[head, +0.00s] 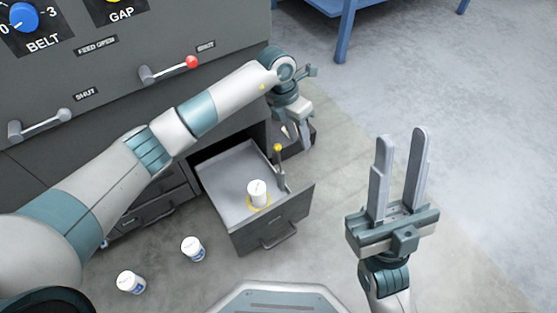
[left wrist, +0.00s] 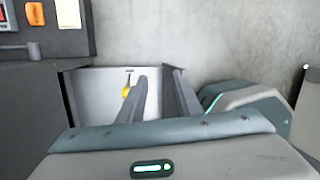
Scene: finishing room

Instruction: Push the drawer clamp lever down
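The drawer (head: 228,177) is pulled out of the grey cabinet. Its clamp lever (head: 280,172) stands roughly upright at the drawer's right side, with a yellow knob (head: 278,148) on top. A white canister (head: 257,193) stands inside the drawer in a yellow ring. My left gripper (head: 296,134) is just beyond and right of the knob, fingers pointing down. In the left wrist view its fingers (left wrist: 157,75) are apart, and the yellow knob (left wrist: 126,92) shows beside the left finger; contact is unclear. My right gripper (head: 402,134) is open and empty, pointing up, right of the drawer.
Two white canisters, one nearer the drawer (head: 193,249) and one further left (head: 130,282), stand in front of the cabinet (head: 225,55). A red-knobbed lever (head: 168,70) and a grey lever (head: 40,124) are on its panel. Floor at right is clear up to the blue-legged table (head: 345,30).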

